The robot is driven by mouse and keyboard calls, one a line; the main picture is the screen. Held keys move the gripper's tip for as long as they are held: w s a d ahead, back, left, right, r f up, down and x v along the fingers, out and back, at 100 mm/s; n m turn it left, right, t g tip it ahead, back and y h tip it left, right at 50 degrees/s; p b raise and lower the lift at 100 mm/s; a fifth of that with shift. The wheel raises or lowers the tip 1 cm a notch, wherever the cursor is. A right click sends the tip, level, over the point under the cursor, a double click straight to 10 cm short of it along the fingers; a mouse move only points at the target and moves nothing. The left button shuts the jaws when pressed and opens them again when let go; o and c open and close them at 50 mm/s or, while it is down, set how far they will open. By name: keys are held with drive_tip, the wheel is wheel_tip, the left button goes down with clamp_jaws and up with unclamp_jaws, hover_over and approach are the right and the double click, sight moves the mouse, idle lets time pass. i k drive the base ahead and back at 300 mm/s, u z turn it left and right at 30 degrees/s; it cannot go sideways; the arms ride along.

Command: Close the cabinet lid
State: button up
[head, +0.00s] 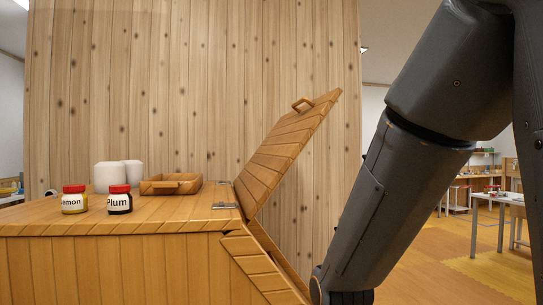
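The cabinet (130,262) is made of orange wooden planks and fills the lower left of the head view. Its lid (283,150) stands open, hinged at the cabinet top's right edge and tilted up to the right. A small wooden handle (302,103) sits near the lid's upper end. A metal hinge (225,205) shows at the lid's base. My dark grey arm comes down on the right, to the right of the lid. My gripper is outside the view.
On the cabinet top stand a jar labelled Plum (120,200), a jar labelled Lemon (74,200), white containers (108,177) and a wooden tray (171,186). A plank wall (180,80) rises behind. A white table (490,197) stands at the far right.

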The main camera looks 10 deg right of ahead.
sight(253, 187)
drive_tip(key=u, duration=1.65)
drive_tip(key=k, duration=0.9)
drive_tip(key=z, duration=1.1)
drive_tip(key=i, duration=0.5)
